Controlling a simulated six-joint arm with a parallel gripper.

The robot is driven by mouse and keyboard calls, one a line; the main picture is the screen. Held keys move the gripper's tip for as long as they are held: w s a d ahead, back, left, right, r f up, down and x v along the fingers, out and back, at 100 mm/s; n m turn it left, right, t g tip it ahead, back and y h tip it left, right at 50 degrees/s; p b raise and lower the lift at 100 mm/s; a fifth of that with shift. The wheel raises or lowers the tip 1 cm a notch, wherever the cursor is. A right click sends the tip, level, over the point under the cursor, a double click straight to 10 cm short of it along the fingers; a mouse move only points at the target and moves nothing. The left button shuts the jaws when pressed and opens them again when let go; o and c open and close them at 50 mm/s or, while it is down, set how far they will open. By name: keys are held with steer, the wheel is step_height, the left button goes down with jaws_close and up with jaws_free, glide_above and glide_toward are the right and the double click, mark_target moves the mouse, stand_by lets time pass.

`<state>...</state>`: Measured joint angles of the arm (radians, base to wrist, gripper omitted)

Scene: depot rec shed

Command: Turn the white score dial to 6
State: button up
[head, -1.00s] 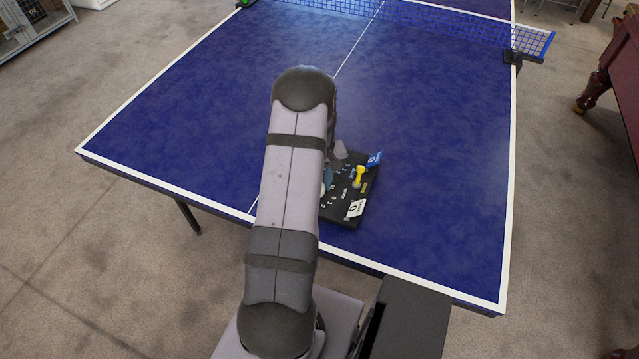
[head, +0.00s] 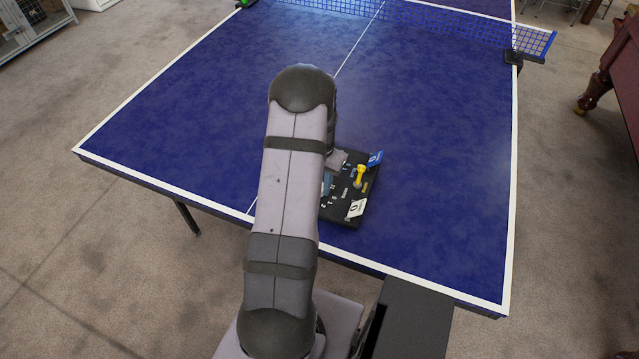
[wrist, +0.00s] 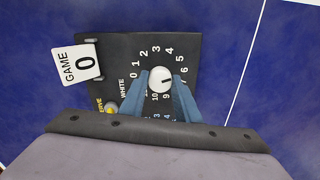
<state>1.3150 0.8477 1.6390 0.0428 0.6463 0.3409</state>
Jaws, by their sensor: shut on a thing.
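The white score dial (wrist: 160,77) is a round knob on a black scoreboard (wrist: 105,84), with printed numbers curving around it and the word WHITE to its left. My gripper (wrist: 160,84) is shut on the dial, one blue finger on each side of it. A short dark mark shows on the dial's face toward its right side; I cannot tell exactly which number it meets. The 6 (wrist: 185,70) is printed right of the dial. In the head view my arm hides the dial, and the scoreboard (head: 343,216) shows only in part.
The blue table (head: 430,160) around the board is clear; the net (head: 450,25) is far off.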

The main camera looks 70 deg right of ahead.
steer(key=shift+m, duration=0.5)
steer(key=shift+d, duration=0.1)
steer(key=o, duration=1)
steer(key=shift+o, duration=0.2)
steer(key=shift+s+r+b, duration=0.1)
steer(key=shift+r+b, duration=0.95)
steer(key=shift+r, duration=2.7)
